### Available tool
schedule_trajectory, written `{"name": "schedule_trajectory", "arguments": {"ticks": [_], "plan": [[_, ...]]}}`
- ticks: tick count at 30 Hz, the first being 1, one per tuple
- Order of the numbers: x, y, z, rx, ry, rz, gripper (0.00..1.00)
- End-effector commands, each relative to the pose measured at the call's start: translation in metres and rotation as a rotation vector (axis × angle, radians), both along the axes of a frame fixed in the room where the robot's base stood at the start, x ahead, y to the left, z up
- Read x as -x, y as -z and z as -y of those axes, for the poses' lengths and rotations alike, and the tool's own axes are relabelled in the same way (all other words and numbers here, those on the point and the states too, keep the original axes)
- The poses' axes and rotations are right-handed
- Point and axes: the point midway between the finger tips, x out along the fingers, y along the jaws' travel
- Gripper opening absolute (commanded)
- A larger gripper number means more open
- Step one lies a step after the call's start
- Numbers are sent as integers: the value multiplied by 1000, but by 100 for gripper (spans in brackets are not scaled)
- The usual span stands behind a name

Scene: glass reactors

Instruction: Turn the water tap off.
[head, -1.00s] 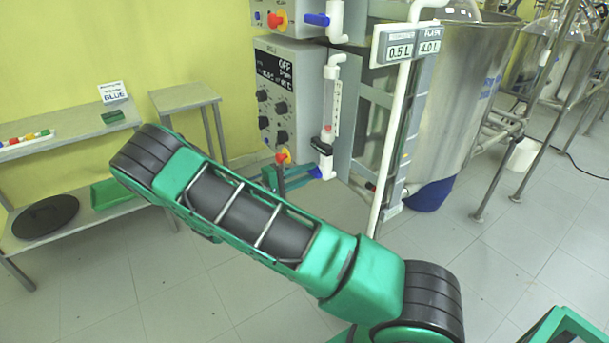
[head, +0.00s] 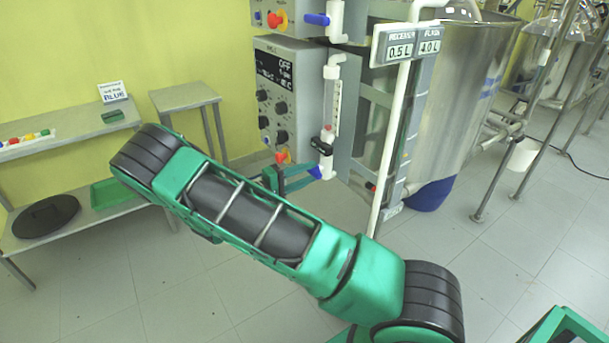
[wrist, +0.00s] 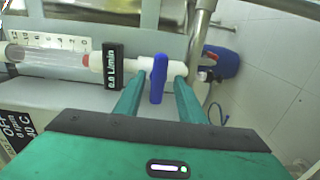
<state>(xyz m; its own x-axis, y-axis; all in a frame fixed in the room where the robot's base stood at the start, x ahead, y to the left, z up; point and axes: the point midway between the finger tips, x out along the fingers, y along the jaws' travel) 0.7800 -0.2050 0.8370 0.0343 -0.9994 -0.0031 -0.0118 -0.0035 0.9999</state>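The water tap has a blue lever (wrist: 158,78) on a white pipe fitting (wrist: 176,68). In the wrist view the lever lies across the pipe. In the head view the blue lever (head: 317,172) is at the bottom of the flow tube, partly hidden by my gripper. My gripper (wrist: 158,98) is open, with one green finger on each side of the lever. Gaps show between the lever and both fingers. In the head view my gripper (head: 301,178) is beside the tap, left of it. The black flow readout (wrist: 112,66) appears to read 0.0 L/min.
The control panel (head: 288,95) with knobs and an OFF display is left of the flow tube (head: 331,98). Another blue-handled valve (head: 317,19) is above. A white post (head: 388,145) and a steel tank (head: 460,95) stand to the right. Shelves are at the left.

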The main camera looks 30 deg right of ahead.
Motion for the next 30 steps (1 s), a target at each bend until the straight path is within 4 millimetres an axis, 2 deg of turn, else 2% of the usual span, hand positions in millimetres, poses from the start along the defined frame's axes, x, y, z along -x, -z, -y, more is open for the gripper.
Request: {"name": "schedule_trajectory", "arguments": {"ticks": [8, 11, 21, 27, 30], "plan": [[-1, -1, -6, 1, -2, 1, 36], [-1, -1, -18, 1, -4, 1, 36], [1, 0, -80, 1, -4, 1, 36], [2, 0, -103, 1, -2, 0, 36], [2, 0, -107, 1, -1, -1, 36]]}}
